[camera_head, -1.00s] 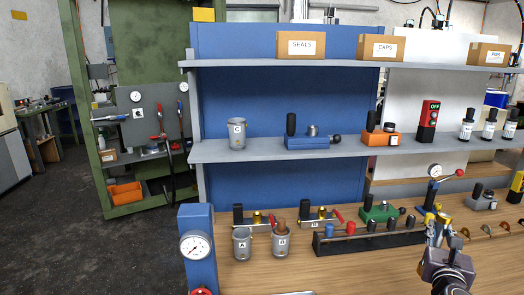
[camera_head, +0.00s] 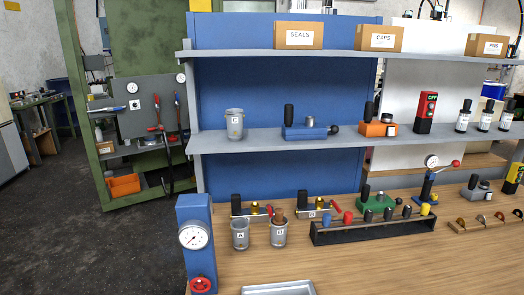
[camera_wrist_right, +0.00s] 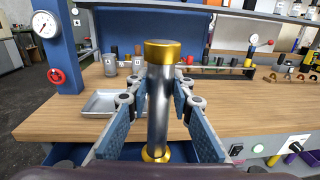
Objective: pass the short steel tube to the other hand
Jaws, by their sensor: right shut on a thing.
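The short steel tube (camera_wrist_right: 159,112) shows in the right wrist view, upright in the picture, with a brass-coloured cap at its top and a brass ring at its lower end. My right gripper (camera_wrist_right: 161,92) is shut on the tube, with one blue-padded finger on each side of it. In this view the tube appears in front of the wooden bench edge. Neither gripper shows in the head view now. My left gripper is in neither view.
A shallow metal tray (camera_head: 278,289) lies at the bench's front edge. Cups A (camera_head: 240,234) and B (camera_head: 279,234) stand behind it. A black rack with coloured plugs (camera_head: 372,231) is at right, and a blue gauge post (camera_head: 196,256) at left. Bare bench top lies before the rack.

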